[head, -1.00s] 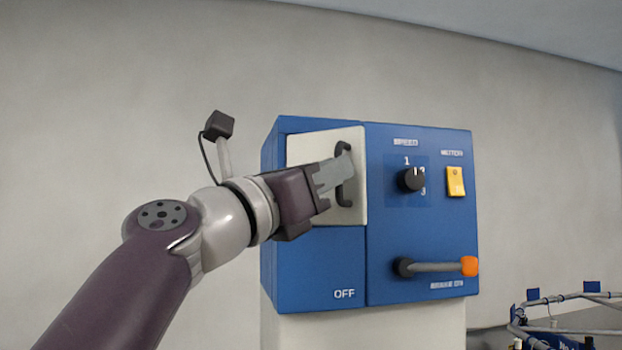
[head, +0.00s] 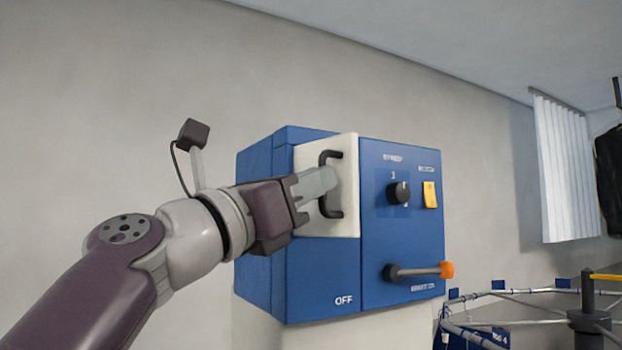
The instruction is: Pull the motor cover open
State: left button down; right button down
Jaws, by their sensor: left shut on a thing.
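The motor cover (head: 345,222) is a cream panel at the upper left of the front of a blue control box (head: 320,275). It looks closed, flush or nearly flush with the box front. A black upright bar handle (head: 331,156) stands on the cover. My left gripper (head: 328,182) comes in from the left and is shut on the handle, its grey fingers hiding the handle's middle. My arm hides part of the box's left side. My right gripper is not in view.
Right of the cover are a black speed knob (head: 398,193), a yellow motor switch (head: 430,195) and a grey lever with an orange end (head: 447,270). A round rail frame (head: 520,293) stands at the lower right. A white blind (head: 563,170) hangs behind.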

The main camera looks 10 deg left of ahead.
pick_arm(q)
jog(key=shift+s+a+r, duration=0.1)
jog(key=shift+s+a, duration=0.2)
jog(key=shift+a, duration=0.45)
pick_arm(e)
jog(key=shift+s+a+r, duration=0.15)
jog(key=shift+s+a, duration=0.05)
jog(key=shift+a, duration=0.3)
pick_arm(q)
jog(key=shift+r, duration=0.1)
